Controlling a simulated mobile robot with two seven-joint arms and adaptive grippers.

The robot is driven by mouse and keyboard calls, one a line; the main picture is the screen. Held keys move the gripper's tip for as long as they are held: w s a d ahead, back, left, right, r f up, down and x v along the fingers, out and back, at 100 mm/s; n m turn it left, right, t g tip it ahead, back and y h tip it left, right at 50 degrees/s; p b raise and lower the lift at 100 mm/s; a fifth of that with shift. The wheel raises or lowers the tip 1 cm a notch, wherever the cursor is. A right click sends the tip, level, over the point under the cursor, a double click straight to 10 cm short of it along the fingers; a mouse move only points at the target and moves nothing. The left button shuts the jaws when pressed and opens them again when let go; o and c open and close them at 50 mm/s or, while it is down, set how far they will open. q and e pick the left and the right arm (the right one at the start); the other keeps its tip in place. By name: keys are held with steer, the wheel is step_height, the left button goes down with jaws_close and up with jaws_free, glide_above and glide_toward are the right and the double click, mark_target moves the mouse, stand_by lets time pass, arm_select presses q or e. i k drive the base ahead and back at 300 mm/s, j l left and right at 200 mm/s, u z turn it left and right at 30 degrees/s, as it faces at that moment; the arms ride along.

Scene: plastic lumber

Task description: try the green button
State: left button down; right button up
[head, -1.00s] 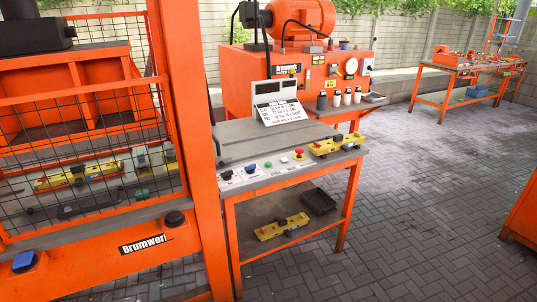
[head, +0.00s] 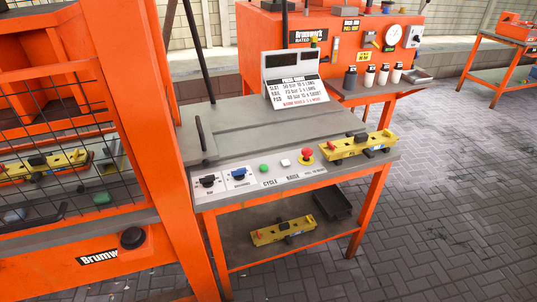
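The green button (head: 264,168) sits on the sloped front panel of the grey control table (head: 250,140), above the label "CYCLE". To its left are a blue selector (head: 239,174) and a black selector (head: 208,181). To its right are a white button (head: 285,162) and a red mushroom button (head: 306,155) on a yellow ring. Neither of my grippers shows in the head view.
A yellow tool (head: 357,145) lies at the table's right end, and another (head: 283,231) on the lower shelf beside a black tray (head: 332,203). An orange mesh-guarded press (head: 165,120) stands left. A sign (head: 295,88) stands behind the panel. Paved floor is clear at right.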

mark_target(263, 168)
steer(key=i+l, duration=0.15)
steer(key=l, duration=0.2)
steer(key=i+l+u, duration=0.1)
steer(key=l, duration=0.3)
steer(key=i+l, duration=0.15)
steer(key=l, duration=0.2)
